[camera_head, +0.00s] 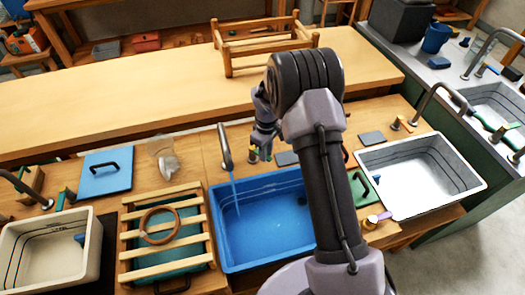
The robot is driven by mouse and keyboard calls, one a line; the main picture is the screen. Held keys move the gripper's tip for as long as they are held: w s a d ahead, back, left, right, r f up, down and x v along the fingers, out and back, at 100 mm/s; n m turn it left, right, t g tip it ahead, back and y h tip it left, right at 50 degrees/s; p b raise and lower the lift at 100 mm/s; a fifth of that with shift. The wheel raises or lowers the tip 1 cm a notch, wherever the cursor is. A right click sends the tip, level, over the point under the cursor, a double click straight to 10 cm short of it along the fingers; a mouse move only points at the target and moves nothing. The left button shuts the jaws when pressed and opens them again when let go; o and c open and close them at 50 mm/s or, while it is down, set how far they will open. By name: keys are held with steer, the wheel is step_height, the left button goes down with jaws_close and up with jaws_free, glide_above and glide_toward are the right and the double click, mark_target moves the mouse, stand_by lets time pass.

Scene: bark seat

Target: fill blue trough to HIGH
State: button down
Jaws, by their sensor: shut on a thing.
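The blue trough (213,225) stands in the middle of the bench, partly hidden on its right by my arm. Blue water (262,232) lies in it. Dark level lines (268,189) show on its back wall above the water; which one is HIGH is too small to read. A grey tap (225,150) behind the trough pours a thin stream (234,190) into it. My gripper (260,150) is shut on the small yellow-and-green tap handle (253,156), right of the spout. The fingers partly hide the handle.
A slatted wooden rack (128,240) with a brown ring (160,225) stands to the left. A cream trough (92,245) is at far left, a white trough (385,190) at right. A blue lid (105,171) lies behind. A long wooden table (110,100) spans the back.

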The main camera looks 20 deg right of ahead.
steer(key=shift+w+d+n+p, duration=0.3)
steer(key=shift+w+n+p, duration=0.05)
steer(key=shift+n, duration=0.5)
steer(key=shift+w+d+n+p, duration=0.3)
steer(key=shift+w+n+p, duration=0.1)
steer(key=shift+n, duration=0.4)
steer(key=shift+w+d+n+p, duration=0.3)
steer(key=shift+n+p, duration=0.05)
steer(key=shift+n, duration=0.5)
steer(key=c, duration=1.3)
jaws_free()
step_height(320, 180, up, 18)
steer(key=p, duration=0.4)
steer(key=shift+f+p, duration=0.25)
steer(key=shift+p, duration=0.1)
